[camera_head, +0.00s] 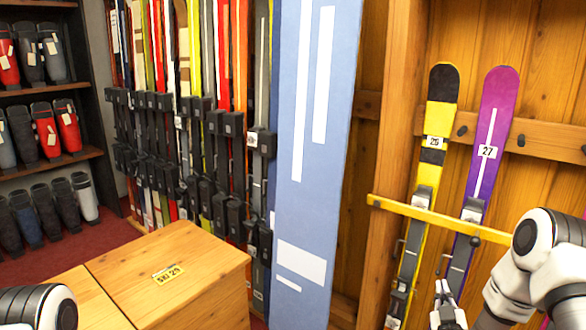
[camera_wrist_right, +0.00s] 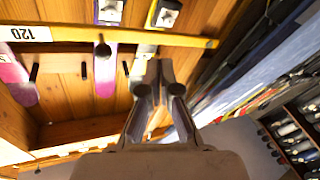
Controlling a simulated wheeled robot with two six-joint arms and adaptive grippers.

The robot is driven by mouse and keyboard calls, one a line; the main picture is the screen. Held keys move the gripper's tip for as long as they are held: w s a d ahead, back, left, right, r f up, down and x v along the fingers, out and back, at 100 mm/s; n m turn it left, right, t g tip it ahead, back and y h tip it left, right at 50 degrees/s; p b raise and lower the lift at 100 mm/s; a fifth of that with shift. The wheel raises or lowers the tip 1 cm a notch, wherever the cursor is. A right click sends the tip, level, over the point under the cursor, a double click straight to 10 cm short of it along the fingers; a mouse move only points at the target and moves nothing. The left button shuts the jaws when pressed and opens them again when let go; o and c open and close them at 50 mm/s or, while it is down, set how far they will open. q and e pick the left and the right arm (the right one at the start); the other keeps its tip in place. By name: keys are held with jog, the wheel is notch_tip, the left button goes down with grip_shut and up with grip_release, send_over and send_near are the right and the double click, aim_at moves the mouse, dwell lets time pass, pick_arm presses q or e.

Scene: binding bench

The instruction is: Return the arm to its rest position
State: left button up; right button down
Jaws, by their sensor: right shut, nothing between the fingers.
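My right arm comes in at the lower right of the head view, with my right gripper (camera_head: 447,307) low in front of the ski rack. In the right wrist view its two fingers (camera_wrist_right: 161,72) lie close together with nothing between them. Behind it stand a yellow and black ski (camera_head: 434,150) marked 25 and a purple ski (camera_head: 489,150) marked 27, upright behind a yellow rail (camera_head: 395,207). The rail also crosses the top of the right wrist view (camera_wrist_right: 130,36). Only a rounded link of my left arm shows at the lower left; its gripper is out of view.
A wooden box (camera_head: 205,262) with a yellow "SKI 29" label stands at lower left. A blue panel (camera_head: 310,200) rises beside it. Many skis with dark bindings (camera_head: 190,105) line the back. Boot shelves (camera_head: 55,160) are at far left. Red floor shows between.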

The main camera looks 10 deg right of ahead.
jog(key=s+a+f+n+g+y, duration=0.2)
jog(key=a+f+y, duration=0.1)
jog(key=a+f, duration=0.3)
jog(key=s+a+f+n+g+y, duration=0.1)
jog(key=s+a+f+y, duration=0.1)
jog(key=a+f, duration=0.35)
jog(key=s+a+f+g+y, duration=0.3)
jog(key=s+a+f+g, duration=0.5)
jog(key=s+f, duration=0.4)
jog(key=s+a+m+g, duration=0.25)
jog(key=s+g, duration=0.45)
jog(key=s, duration=1)
notch_tip(320, 180, up, 16)
jog(key=p, duration=1.7)
jog(key=shift+w+t+y+p, duration=0.2)
jog(key=shift+t+y+p, duration=0.1)
jog(key=shift+s+r, duration=0.1)
